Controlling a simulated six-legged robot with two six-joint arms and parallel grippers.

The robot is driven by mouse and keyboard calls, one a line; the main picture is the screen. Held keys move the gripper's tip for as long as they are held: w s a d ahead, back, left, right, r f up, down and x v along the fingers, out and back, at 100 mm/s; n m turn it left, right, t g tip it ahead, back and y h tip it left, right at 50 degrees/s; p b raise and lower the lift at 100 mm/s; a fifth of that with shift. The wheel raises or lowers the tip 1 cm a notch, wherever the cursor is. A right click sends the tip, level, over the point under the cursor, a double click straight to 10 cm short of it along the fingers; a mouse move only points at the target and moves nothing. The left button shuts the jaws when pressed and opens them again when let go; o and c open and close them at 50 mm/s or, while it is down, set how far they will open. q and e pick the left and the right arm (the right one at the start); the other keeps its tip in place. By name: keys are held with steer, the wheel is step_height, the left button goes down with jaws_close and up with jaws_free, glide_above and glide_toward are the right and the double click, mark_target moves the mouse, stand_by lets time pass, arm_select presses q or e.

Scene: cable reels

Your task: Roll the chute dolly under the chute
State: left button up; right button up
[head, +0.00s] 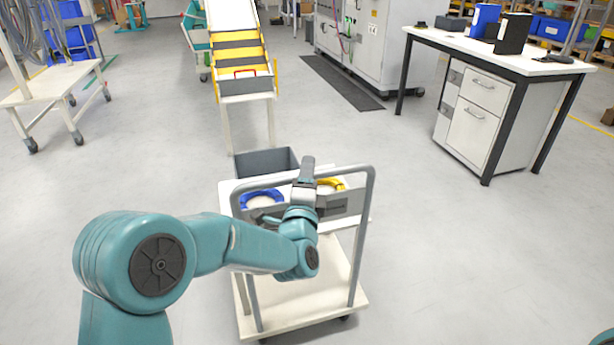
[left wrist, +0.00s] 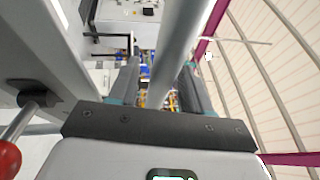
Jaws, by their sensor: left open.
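The chute dolly (head: 300,315) is a two-deck cart with a grey tube handle (head: 350,172) on the side near me. On its upper deck are a blue cable coil (head: 262,196), a yellow cable coil (head: 331,184) and grey bins. The chute (head: 240,55), with yellow side rails, slopes down behind the dolly, its low end apart from it. My left gripper (head: 307,163) is open at the handle's top bar. In the left wrist view a grey tube (left wrist: 180,60) runs between the open fingers. My right gripper is out of view.
A white-topped desk (head: 500,62) with a drawer cabinet (head: 478,115) stands at right. A wheeled white table (head: 52,82) is at left. A grey machine cabinet (head: 370,40) with a dark mat (head: 340,82) is behind. The floor beside the dolly is clear.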

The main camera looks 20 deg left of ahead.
arm_select(q)
jaws_close()
steer(key=shift+w, duration=0.1)
